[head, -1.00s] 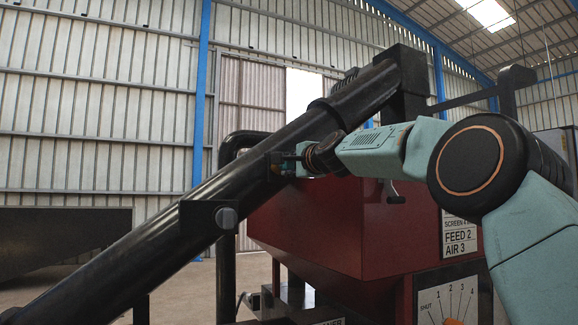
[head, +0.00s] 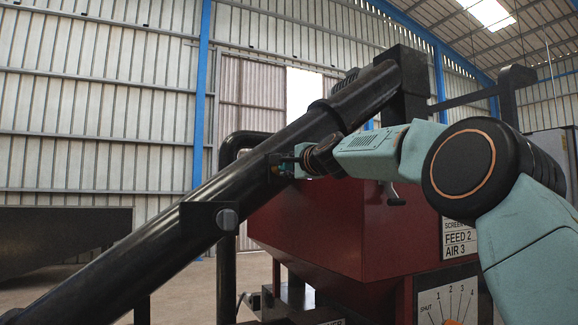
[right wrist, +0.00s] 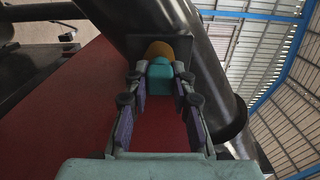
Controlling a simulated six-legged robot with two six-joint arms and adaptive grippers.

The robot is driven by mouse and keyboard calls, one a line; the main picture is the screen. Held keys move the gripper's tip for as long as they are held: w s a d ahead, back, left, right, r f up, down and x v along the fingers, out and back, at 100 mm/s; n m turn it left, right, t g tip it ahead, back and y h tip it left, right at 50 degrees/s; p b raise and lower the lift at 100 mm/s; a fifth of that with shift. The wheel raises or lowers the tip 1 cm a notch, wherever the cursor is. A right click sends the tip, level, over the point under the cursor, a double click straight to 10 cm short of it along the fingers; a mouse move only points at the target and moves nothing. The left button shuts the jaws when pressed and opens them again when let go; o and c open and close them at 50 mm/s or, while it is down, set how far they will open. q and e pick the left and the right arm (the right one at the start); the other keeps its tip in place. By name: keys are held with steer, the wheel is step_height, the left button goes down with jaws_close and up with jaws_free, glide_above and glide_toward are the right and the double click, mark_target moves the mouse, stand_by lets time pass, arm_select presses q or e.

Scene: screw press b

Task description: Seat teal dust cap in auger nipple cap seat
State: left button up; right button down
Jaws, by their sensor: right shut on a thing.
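The teal dust cap (right wrist: 160,72) is between the fingertips of my right gripper (right wrist: 159,82) in the right wrist view. An orange-yellow rounded part (right wrist: 159,49) shows directly beyond the cap, against a dark bracket on the auger tube (right wrist: 215,75). I cannot tell whether cap and orange part touch. In the head view my right gripper (head: 290,164) is at the side of the long black sloping auger tube (head: 200,212), by a small dark block. The cap is too small to make out there. The cap seat itself is hidden. My left gripper is not in view.
A dark red hopper (head: 310,225) stands below and behind my right arm. A panel with a numbered dial (head: 450,300) is at lower right. A dark bin (head: 65,235) is at far left. A black bracket (head: 210,215) juts from the tube.

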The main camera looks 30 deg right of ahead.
steer(key=shift+w+d+p, duration=0.1)
steer(key=shift+w+p, duration=0.2)
steer(key=shift+w, duration=0.4)
steer(key=shift+w, duration=0.3)
steer(key=c, duration=1.1)
jaws_free()
steer(key=shift+o, duration=0.2)
steer(key=shift+s+a, duration=0.2)
steer(key=shift+s, duration=1.65)
steer(key=shift+s+a, duration=0.2)
steer(key=shift+s, duration=1.65)
